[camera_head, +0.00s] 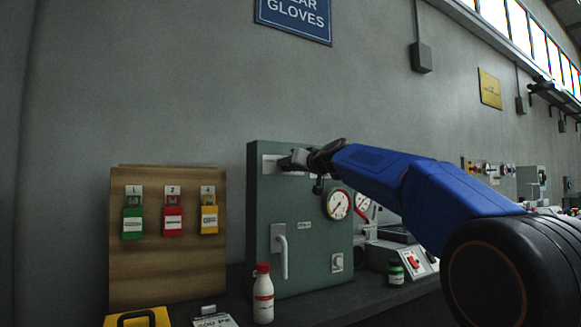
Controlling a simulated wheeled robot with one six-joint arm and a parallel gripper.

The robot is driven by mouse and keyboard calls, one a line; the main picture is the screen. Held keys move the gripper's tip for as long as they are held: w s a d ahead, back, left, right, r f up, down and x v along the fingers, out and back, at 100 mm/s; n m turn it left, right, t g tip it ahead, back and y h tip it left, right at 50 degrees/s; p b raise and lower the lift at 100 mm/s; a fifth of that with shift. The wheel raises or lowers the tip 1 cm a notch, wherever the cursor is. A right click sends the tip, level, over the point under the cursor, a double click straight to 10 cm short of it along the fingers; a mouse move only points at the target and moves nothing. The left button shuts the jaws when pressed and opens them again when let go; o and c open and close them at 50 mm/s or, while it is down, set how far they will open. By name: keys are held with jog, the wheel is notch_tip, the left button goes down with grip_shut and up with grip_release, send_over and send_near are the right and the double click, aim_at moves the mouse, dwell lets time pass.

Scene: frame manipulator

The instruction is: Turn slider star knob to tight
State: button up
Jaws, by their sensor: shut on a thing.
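A green-grey panel box (262,225) stands on the bench against the wall. A pale slider plate (270,163) is near the top of its front face. My gripper (294,162) reaches in from the right on the blue arm and is shut at the right part of this plate, on the slider star knob. The knob is mostly hidden by the dark fingers, so its turn angle cannot be told.
Below are a round gauge (338,204), a lever handle (281,251) and a small switch (337,262). A red-capped bottle (263,294) stands in front. A wooden board (150,269) with several padlocks is left. A green bottle (396,273) is right.

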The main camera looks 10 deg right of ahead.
jog(key=shift+f+m, duration=0.1)
jog(key=shift+m, duration=7.1)
jog(key=o, duration=1)
jog(key=shift+o, duration=0.2)
jog(key=shift+s, duration=0.1)
jog(key=v, duration=1.7)
